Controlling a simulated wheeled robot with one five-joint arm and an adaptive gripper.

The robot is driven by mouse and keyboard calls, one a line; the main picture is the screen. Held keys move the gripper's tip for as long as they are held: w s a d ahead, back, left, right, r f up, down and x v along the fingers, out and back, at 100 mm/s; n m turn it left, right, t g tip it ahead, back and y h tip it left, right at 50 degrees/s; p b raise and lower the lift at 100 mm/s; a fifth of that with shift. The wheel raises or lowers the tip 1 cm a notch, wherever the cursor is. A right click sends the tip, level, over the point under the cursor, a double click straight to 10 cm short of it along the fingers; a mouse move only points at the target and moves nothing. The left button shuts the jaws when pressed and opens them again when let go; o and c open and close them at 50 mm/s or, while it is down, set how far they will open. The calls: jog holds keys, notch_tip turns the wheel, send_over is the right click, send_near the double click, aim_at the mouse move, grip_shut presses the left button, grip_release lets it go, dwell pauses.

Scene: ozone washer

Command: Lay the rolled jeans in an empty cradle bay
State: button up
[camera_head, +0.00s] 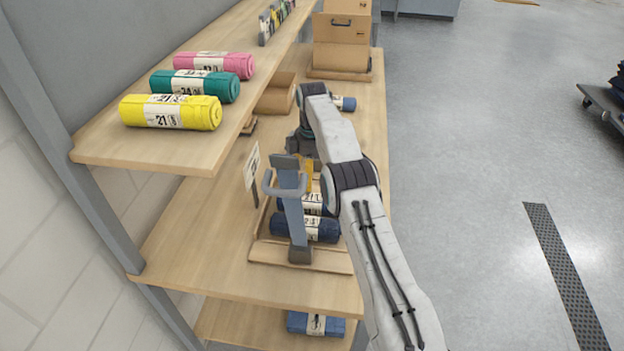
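A wooden cradle (328,262) sits on the middle shelf, with dark blue rolled jeans with white labels (322,229) lying in its near part. A second dark blue roll (313,203) lies just behind. A grey-blue upright with a loop handle (292,205) stands in front and partly covers them. My gripper (303,150) points down over the far part of the cradle. Its fingertips are mostly hidden behind the upright and my arm, so I cannot see whether it holds anything. Another blue roll (346,103) shows just right of my wrist, farther back on the shelf.
Yellow (195,113), green (221,86) and pink rolls (230,64) lie on the upper shelf. Cardboard boxes (340,50) stand at the far end. A label sign (252,165) stands left of the cradle.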

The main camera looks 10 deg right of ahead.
jog(key=shift+r+p, duration=0.4)
jog(key=shift+r, duration=0.35)
